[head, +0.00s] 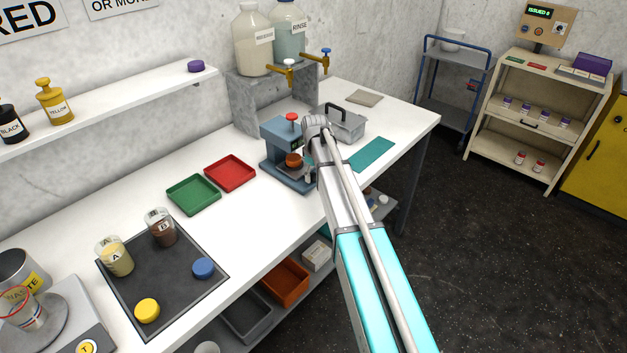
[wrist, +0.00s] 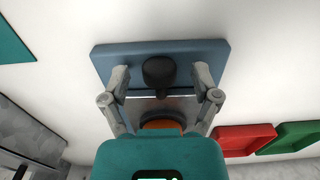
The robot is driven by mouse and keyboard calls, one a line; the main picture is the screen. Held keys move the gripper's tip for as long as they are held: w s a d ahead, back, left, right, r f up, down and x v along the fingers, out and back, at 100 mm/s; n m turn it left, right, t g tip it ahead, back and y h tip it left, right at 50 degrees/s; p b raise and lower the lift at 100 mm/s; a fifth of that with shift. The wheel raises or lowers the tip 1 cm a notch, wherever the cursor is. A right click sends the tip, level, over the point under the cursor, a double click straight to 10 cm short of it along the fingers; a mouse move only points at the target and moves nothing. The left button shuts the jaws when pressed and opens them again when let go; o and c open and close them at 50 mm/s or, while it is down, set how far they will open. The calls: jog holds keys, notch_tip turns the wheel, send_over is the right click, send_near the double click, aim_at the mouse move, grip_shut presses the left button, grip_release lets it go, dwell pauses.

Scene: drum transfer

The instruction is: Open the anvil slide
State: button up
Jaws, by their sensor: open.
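The blue press (head: 279,137) stands on the white bench, with a red knob on top and an orange-brown round piece (head: 293,160) low at its front. In the wrist view its blue base plate (wrist: 215,50) shows, with a bright metal slide plate (wrist: 146,106) and a dark round knob (wrist: 158,70). The orange piece (wrist: 161,125) is partly hidden behind my gripper's body. My gripper (wrist: 161,74) is open and empty, one finger on each side of the dark knob, with gaps showing. In the head view my arm hides most of the gripper and the press's right side.
A red tray (head: 230,173) and a green tray (head: 194,194) lie left of the press. A grey lidded metal box (head: 345,125) stands behind my wrist, and a teal mat (head: 372,154) lies right. A grey stand (head: 245,105) holds two jugs. Bare bench lies between the trays and press.

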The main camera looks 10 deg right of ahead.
jog(key=shift+f, duration=0.3)
grip_shut()
dwell(0.4)
